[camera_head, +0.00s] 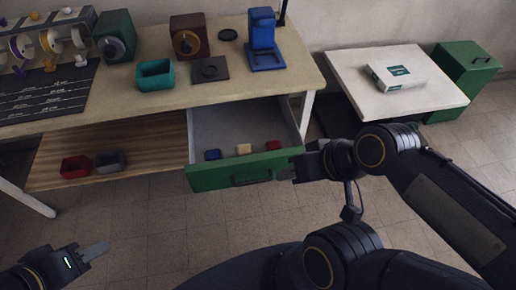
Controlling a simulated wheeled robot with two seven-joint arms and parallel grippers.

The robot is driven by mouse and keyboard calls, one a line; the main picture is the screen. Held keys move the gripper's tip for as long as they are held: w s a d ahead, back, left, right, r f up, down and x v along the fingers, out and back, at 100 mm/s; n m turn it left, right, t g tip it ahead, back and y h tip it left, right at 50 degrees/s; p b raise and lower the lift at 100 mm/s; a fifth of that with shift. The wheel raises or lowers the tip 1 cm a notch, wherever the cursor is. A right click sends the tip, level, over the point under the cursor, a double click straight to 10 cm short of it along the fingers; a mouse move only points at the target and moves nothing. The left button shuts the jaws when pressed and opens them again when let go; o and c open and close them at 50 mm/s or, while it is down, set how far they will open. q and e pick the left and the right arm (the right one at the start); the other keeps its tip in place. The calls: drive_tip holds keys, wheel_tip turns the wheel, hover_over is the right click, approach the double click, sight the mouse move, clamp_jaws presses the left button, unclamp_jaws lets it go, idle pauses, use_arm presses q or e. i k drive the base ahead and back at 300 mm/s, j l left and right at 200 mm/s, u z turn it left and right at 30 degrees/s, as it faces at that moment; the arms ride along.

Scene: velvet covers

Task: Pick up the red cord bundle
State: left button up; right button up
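A small red bundle (273,145), which looks like the red cord bundle, lies in the open drawer (215,120) at its front right. The drawer's green front panel partly hides it. My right gripper (300,166) is at the right end of the green drawer front (215,178), just right of and below the red bundle. Its fingers are hard to make out, and I cannot tell whether it touches the panel. My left gripper (95,251) is at the lower left, over the floor and well away from the drawer. Its opening does not show clearly.
A beige bundle (244,149) and a blue bundle (212,155) lie left of the red one. A red bin (76,167) and a grey bin (110,162) stand on the lower shelf. The table (190,90) overhangs the drawer. A white side table (440,95) stands right.

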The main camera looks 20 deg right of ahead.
sight(270, 146)
drive_tip(key=u, duration=0.25)
drive_tip(key=l+u, duration=0.45)
drive_tip(key=l, duration=0.15)
drive_tip(key=k+l+u, duration=0.1)
drive_tip(key=l+u, duration=0.35)
drive_tip(key=l, duration=0.7)
drive_tip(key=k+l+u, duration=0.15)
drive_tip(key=l, duration=1.2)
